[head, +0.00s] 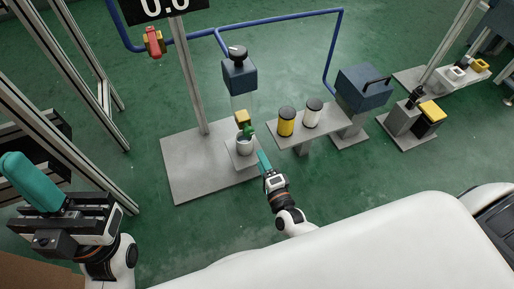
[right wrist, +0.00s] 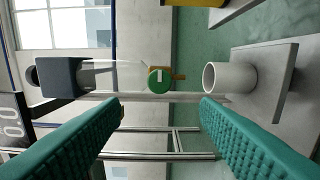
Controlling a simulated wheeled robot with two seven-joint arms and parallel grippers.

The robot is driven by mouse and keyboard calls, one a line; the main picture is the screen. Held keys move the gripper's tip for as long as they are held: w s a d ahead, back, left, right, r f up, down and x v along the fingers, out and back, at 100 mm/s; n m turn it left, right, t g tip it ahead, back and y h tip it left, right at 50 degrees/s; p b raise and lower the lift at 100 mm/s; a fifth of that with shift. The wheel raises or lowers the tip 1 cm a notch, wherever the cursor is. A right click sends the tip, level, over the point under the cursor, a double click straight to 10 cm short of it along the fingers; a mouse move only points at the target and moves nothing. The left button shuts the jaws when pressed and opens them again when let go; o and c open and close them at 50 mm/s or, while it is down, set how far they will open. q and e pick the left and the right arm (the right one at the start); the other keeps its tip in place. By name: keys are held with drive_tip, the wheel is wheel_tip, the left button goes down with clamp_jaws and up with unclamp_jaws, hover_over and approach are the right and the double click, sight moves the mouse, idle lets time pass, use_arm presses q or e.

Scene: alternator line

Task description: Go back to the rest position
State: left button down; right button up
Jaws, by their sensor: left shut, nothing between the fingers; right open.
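My left gripper (head: 20,168) is at the left edge of the head view, shut and empty, with its teal fingers together. My right gripper (head: 263,160) is near the middle, beside a small grey-white cup (head: 245,147) on a plate. In the right wrist view my right gripper (right wrist: 160,108) is open, with nothing between its teal fingers. The cup (right wrist: 232,77) and a green knob (right wrist: 159,79) lie beyond the fingertips there, apart from them. The knob (head: 248,131) is just above the cup in the head view.
A blue-grey tank (head: 239,76) with a black cap stands above the cup. A yellow canister (head: 286,122) and a white canister (head: 312,112) stand on a grey shelf to the right. A post (head: 190,80) rises behind. Metal frames (head: 60,60) line the left.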

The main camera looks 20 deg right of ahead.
drive_tip(key=shift+s, duration=0.45)
